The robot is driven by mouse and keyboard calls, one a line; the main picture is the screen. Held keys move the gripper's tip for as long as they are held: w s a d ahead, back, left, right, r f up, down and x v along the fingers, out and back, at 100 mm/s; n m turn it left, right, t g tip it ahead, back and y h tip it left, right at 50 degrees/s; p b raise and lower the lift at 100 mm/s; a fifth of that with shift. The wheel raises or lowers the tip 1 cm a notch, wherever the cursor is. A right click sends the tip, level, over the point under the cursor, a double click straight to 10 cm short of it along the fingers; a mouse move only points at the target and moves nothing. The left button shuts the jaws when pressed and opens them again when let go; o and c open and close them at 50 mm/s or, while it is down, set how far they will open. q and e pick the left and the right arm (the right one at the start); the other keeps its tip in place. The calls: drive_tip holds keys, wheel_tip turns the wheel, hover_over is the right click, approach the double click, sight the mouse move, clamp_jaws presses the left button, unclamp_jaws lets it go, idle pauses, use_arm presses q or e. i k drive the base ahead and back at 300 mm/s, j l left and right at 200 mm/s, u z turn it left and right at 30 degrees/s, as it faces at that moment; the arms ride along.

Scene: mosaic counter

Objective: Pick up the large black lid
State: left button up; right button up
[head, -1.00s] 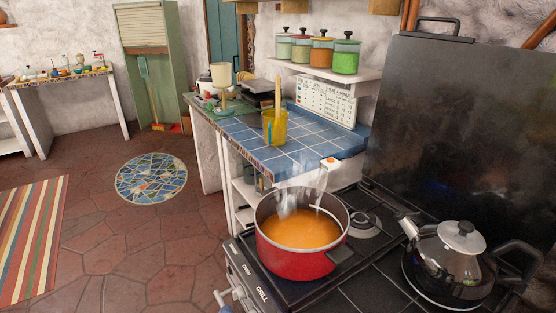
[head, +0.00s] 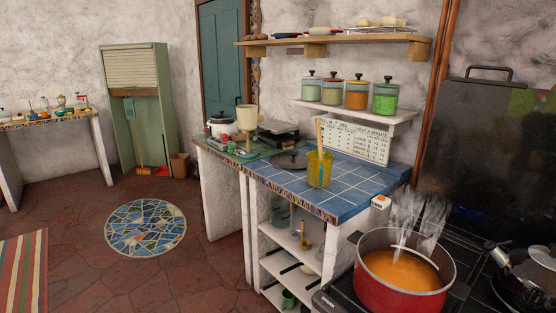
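A dark, round, flat lid with a small knob, which looks like the large black lid (head: 288,160), lies on the blue-tiled counter (head: 345,182). It is left of and behind a yellow cup (head: 319,172) holding a wooden utensil. The cup stands close to its right edge and may cover a little of it. Neither of my grippers shows in the head view, so I cannot see whether they are open or shut.
A white pot (head: 221,124) and a black scale-like appliance (head: 280,134) stand farther back. Floor left of the counter is clear around a round mosaic (head: 146,228).

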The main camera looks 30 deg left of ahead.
sight(287, 161)
drive_tip(key=i+j, duration=0.15)
drive_tip(key=j, duration=0.25)
drive_tip(key=i+j+z, duration=0.1)
drive_tip(key=j, duration=0.25)
drive_tip(key=i+j+z, duration=0.1)
drive_tip(key=j, duration=0.3)
drive_tip(key=i+j, duration=0.1)
drive_tip(key=j, duration=0.3)
drive_tip(key=i+j+z, duration=0.1)
drive_tip(key=j, duration=0.3)
